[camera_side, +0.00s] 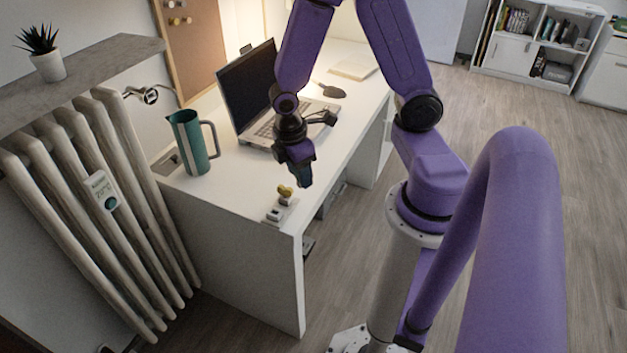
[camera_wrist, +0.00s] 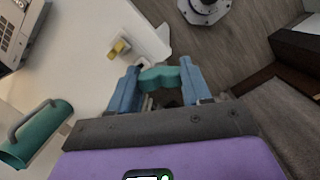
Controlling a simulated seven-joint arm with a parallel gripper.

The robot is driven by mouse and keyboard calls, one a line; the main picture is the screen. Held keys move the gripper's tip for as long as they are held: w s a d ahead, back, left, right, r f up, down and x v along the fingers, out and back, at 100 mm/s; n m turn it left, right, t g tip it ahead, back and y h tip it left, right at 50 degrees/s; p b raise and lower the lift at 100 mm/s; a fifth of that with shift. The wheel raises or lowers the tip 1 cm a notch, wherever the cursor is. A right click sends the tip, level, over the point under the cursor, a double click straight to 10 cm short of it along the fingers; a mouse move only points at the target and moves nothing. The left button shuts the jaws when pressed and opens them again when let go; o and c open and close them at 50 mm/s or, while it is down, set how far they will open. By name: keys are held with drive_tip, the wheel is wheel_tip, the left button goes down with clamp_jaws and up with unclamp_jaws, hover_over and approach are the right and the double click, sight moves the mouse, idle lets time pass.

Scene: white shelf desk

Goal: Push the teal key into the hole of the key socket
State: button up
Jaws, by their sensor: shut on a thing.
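In the wrist view my gripper (camera_wrist: 160,80) is shut on the teal key (camera_wrist: 160,76), which spans between the two blue fingers. In the side view my gripper (camera_side: 304,180) hangs above the desk's near right edge, and the key is hard to make out between its fingers. A small white block that looks like the key socket (camera_side: 274,214), with a yellow piece (camera_side: 285,190) at it, sits on the desk near its front corner. The yellow piece also shows in the wrist view (camera_wrist: 119,47), up and left of the held key. The key is apart from the block. The hole cannot be made out.
On the white desk (camera_side: 235,205) stand a teal jug (camera_side: 192,145) at the left and an open laptop (camera_side: 250,90) behind my gripper. The desk's edge runs close beside the white block, with open floor beyond. A radiator (camera_side: 95,200) stands at the left.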

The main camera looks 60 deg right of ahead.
drive_tip(key=w+d+r+m+g+y, duration=0.1)
drive_tip(key=w+d+r+m+y, duration=0.2)
drive_tip(key=w+m, duration=0.75)
drive_tip(key=shift+w+a+f+t+h, duration=0.5)
drive_tip(key=shift+w+a+f+t, duration=0.4)
drive_tip(key=shift+w+t, duration=4.4)
drive_tip(key=w+r+m+t, duration=0.1)
drive_tip(key=w+r+t, duration=0.6)
drive_tip(key=w, duration=0.3)
drive_tip(key=shift+w+a+r, duration=0.2)
drive_tip(key=shift+a+r, duration=0.1)
drive_tip(key=shift+a, duration=0.05)
drive_tip(key=shift+w, duration=2.85)
drive_tip(key=shift+w, duration=1.4)
